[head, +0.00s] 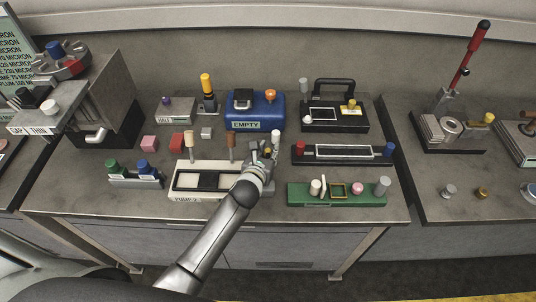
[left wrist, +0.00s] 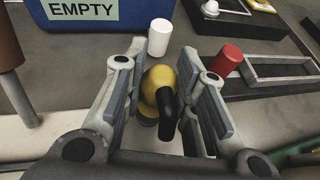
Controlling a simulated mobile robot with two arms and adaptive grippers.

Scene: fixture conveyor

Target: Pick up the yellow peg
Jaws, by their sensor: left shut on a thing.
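The yellow peg (left wrist: 157,84) shows in the left wrist view as a rounded yellow piece with a black curved part beside it. My left gripper (left wrist: 160,98) has its two fingers on either side of it and is shut on it. In the head view my left gripper (head: 264,157) is at the right end of the cream box (head: 184,166), and its fingers hide most of the peg there. I cannot tell whether the peg's lower end touches the box. My right gripper is not in view.
A blue EMPTY case (head: 262,113) stands behind the gripper. A white cylinder (left wrist: 159,38) and a red cylinder (left wrist: 227,60) stand close by. A brown peg (head: 232,140) is to the left. A green tray (head: 305,199) lies to the right. Another yellow-topped post (head: 206,83) stands further back.

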